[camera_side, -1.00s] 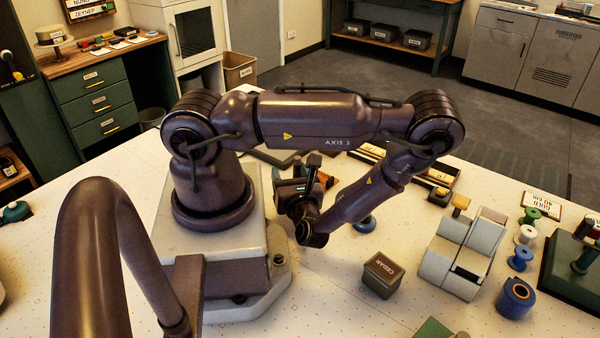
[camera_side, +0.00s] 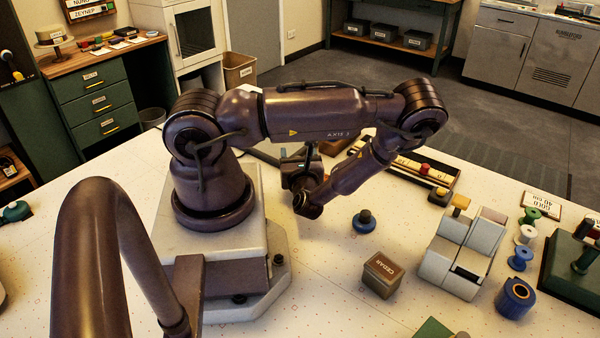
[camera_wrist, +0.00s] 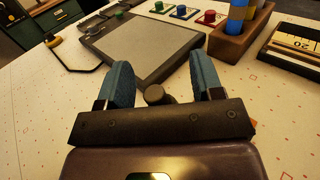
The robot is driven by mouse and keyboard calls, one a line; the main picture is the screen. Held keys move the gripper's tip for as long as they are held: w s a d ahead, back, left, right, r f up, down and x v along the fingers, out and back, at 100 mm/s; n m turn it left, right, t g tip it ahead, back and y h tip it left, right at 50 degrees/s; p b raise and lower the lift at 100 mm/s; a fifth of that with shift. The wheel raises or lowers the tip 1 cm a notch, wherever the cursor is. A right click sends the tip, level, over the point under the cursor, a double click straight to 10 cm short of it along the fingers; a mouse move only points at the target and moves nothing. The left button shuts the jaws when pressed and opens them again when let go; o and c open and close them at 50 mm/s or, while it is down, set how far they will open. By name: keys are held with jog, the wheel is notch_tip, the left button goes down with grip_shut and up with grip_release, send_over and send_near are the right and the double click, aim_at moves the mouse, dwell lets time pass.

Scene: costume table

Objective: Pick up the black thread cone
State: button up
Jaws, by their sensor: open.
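My gripper (camera_wrist: 161,64) shows in the wrist view with two blue fingers apart and nothing clearly held. A small dark round-topped thing (camera_wrist: 154,95) stands between and just behind the fingers, partly hidden by the gripper's bar. It could be the black thread cone, but its lower part is hidden, so I cannot tell. In the side view my gripper (camera_side: 300,172) is a dark shape below the forearm, with its fingertips not distinct.
A framed grey board (camera_wrist: 145,45) lies beyond the fingers. A wooden holder with blue and yellow spools (camera_wrist: 240,38) stands at right. In the side view are a CEDAR box (camera_side: 381,274), a grey device (camera_side: 463,252) and several coloured spools (camera_side: 526,235).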

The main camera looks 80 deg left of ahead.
jog(key=c, duration=1.1)
jog(key=shift+o, duration=0.2)
notch_tip(320, 180, up, 9)
jog(key=w+f+m+t, duration=0.2)
jog(key=f, duration=0.1)
jog(key=w+f+m+t, duration=0.1)
jog(key=w+f+t, duration=0.1)
jog(key=w+f+m+t+h, duration=0.1)
jog(key=w+f+m+t, duration=0.1)
jog(key=f, duration=0.1)
jog(key=shift+d+f+m, duration=0.25)
jog(key=shift+f+m, duration=0.05)
